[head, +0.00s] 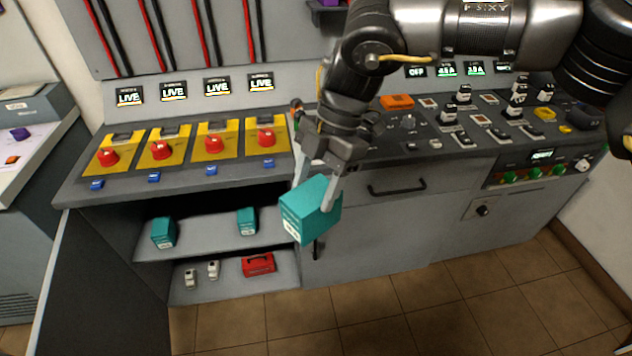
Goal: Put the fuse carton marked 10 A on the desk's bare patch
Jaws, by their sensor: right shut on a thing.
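My right gripper (322,196) is shut on a teal carton (308,212) with a white label; the print is too small to read. It holds the carton tilted, in the air in front of the desk's front edge. Two similar teal cartons stand on the upper shelf, one at the left (163,232) and one further right (247,221). Their markings cannot be read. The control desk (415,172) has a dark top crowded with switches on the right. My right arm and wrist cover part of the top, and I cannot clearly make out the bare patch. My left gripper is not in view.
Yellow plates with red knobs (163,150) line the desk's left part, under "LIVE" displays (173,91). The lower shelf holds a red case (258,264) and small white items (213,269). A drawer handle (397,188) juts from the front. The tiled floor is clear.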

